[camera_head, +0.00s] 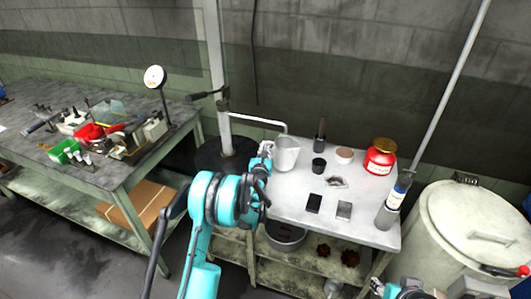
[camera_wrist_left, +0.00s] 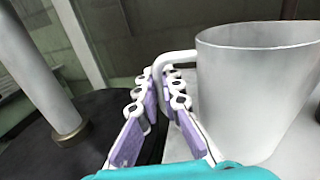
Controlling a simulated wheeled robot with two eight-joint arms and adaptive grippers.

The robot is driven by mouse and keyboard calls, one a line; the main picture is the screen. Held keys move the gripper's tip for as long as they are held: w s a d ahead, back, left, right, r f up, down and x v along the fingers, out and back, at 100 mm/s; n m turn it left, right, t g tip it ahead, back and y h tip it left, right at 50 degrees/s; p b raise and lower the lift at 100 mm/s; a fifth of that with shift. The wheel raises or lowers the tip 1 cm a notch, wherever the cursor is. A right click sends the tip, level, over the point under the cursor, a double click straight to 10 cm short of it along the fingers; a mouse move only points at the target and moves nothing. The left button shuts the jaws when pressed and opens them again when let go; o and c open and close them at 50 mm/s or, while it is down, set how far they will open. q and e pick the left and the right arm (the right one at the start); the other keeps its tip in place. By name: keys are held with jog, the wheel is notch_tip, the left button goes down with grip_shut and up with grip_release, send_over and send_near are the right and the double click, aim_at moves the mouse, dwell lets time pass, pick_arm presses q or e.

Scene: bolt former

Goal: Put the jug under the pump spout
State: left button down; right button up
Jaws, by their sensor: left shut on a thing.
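The jug (camera_head: 286,157) is a light grey, upright, open-topped vessel at the left end of the small table. In the left wrist view the jug (camera_wrist_left: 250,95) fills the right side. My left gripper (camera_head: 265,154) is at its left side, with the purple-padded fingers (camera_wrist_left: 163,92) closed around its handle. The white pump spout (camera_head: 258,121) runs right from the pump post (camera_head: 217,80). Its bent end appears just above the jug's rim; I cannot tell whether they line up in depth. My right gripper (camera_head: 377,287) is at the bottom right, small and unclear.
The small table (camera_head: 375,215) also holds a red jar (camera_head: 380,158), a grey bottle (camera_head: 391,207), a dark cup (camera_head: 319,166), a bowl (camera_head: 345,155) and small blocks. A large lidded drum (camera_head: 455,230) stands right. A cluttered workbench (camera_head: 90,165) stands left.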

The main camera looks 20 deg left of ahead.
pick_arm(q)
jog(key=shift+f, duration=0.65)
pick_arm(e)
jog(key=shift+f, duration=0.35)
pick_arm(q)
jog(key=shift+f, duration=0.2)
jog(key=c, duration=1.7)
grip_release()
pick_arm(e)
jog(key=shift+f, duration=0.15)
pick_arm(q)
jog(key=shift+r, duration=0.1)
